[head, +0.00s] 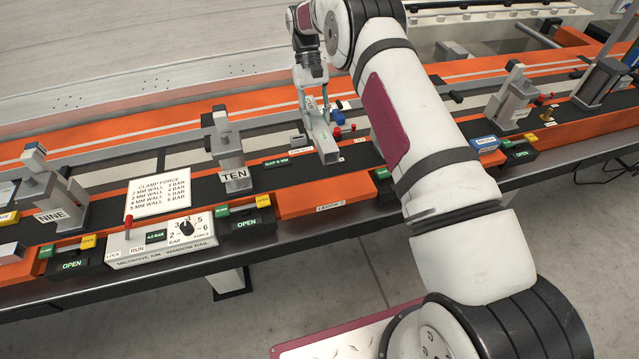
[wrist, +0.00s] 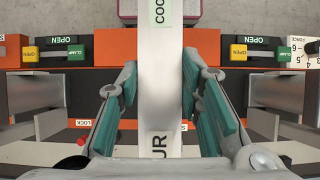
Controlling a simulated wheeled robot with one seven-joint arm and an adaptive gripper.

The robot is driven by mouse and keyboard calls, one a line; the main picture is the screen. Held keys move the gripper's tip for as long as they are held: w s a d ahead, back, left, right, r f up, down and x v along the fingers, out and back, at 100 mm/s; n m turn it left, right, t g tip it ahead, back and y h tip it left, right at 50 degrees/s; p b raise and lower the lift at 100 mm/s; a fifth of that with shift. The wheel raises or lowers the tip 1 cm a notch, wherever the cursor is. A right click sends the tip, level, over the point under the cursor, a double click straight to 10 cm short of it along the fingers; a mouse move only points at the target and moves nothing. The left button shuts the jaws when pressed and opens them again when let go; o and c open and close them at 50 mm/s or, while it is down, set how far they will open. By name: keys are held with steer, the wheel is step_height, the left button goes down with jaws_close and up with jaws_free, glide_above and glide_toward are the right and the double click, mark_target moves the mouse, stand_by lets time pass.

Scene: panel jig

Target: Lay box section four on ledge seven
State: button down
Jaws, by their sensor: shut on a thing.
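Box section four (head: 322,138) is a pale grey square tube, with its open end toward the front in the head view. My gripper (head: 309,100) is shut on it above the rail. In the wrist view the tube (wrist: 160,100) runs between the teal pads of my gripper (wrist: 161,78). It shows the letters "UR" and a green label with cut-off text. An orange ledge (head: 315,202) with a small front label, too small to read surely, is below and in front of the tube. I cannot tell how high the tube is above it.
Clamp TEN (head: 227,145) stands left of the tube, clamp NINE (head: 50,198) further left, another clamp (head: 513,95) to the right. A control box with a dial (head: 162,238) and OPEN panels (head: 247,225) line the front edge. Red and blue parts (head: 338,120) sit close by the tube.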

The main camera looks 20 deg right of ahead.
steer(key=s+f+b, duration=0.1)
steer(key=f+b, duration=0.7)
steer(key=f, duration=0.1)
steer(key=s+f+b, duration=0.1)
steer(key=f+b, duration=0.3)
steer(key=shift+s+f, duration=0.25)
steer(key=shift+s, duration=0.05)
steer(key=shift+n, duration=0.4)
steer(key=s+f+b, duration=0.2)
steer(key=s+b, duration=0.1)
steer(key=shift+s+d+f, duration=0.1)
steer(key=shift+s+f, duration=0.15)
steer(key=shift+f, duration=0.05)
steer(key=s+d+r+n+t+h+p, duration=0.1)
steer(key=s+d+r+n+t+h, duration=0.15)
steer(key=s+n, duration=0.55)
steer(key=s+d+r+n+t+h+p, duration=0.1)
steer(key=s+r+n+t+h, duration=0.1)
steer(key=s+n+t+h, duration=0.5)
steer(key=w+a+g+y, duration=0.1)
steer(key=w, duration=0.4)
steer(key=w+a+f+n+g+y+b, duration=0.1)
steer(key=w, duration=0.4)
steer(key=w+a+f+n+g+y+b, duration=0.1)
steer(key=w, duration=0.4)
steer(key=shift+w+a+g+y, duration=0.25)
steer(key=shift+w+a, duration=0.1)
steer(key=shift+a, duration=0.05)
steer(key=shift+f, duration=1.7)
steer(key=shift+f, duration=0.1)
